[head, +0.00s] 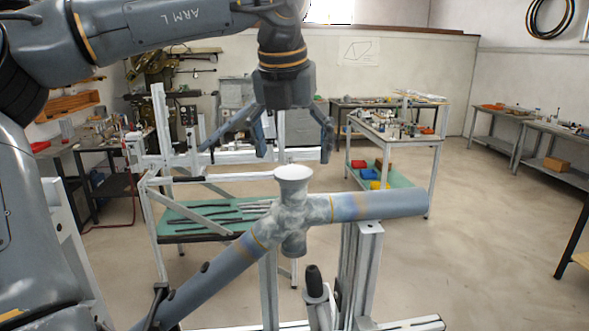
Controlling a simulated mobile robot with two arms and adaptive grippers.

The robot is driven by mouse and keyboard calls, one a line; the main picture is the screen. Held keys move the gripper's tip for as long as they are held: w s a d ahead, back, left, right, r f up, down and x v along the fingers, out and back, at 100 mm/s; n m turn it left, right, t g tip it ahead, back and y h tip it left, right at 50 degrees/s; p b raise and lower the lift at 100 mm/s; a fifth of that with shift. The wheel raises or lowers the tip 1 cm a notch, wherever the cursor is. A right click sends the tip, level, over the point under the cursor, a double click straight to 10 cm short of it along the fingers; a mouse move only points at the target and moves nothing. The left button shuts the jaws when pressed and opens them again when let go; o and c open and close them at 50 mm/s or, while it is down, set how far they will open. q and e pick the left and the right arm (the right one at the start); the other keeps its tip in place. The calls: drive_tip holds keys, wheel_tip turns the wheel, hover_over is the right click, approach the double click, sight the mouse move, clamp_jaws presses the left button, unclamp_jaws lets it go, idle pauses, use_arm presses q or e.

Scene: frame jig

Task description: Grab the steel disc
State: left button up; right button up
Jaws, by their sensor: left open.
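A pale grey, round disc-like piece (294,172) with a flared rim sits on top of the upright stub of the tube joint; I take it to be the steel disc. My left gripper (292,150) points down above it, with its fingers spread to either side and nothing between them. The fingertips appear a little above the disc; the exact gap in depth is hard to tell. My right gripper is not in view.
The grey tube frame (375,205) extends right and down left from the joint. A metal jig post (360,265) supports it. A black-tipped upright handle (316,285) stands below the joint. A wheeled cart (395,140) and workbenches stand behind; the floor at right is clear.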

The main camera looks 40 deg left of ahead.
sight(292, 171)
use_arm(q)
drive_tip(key=x, duration=0.3)
drive_tip(key=shift+a+p, duration=0.25)
drive_tip(key=shift+p, duration=0.15)
drive_tip(key=shift+d, duration=0.15)
drive_tip(key=c, duration=1.5)
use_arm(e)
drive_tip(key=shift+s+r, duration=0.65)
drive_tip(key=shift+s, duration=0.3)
use_arm(q)
drive_tip(key=shift+r, duration=0.1)
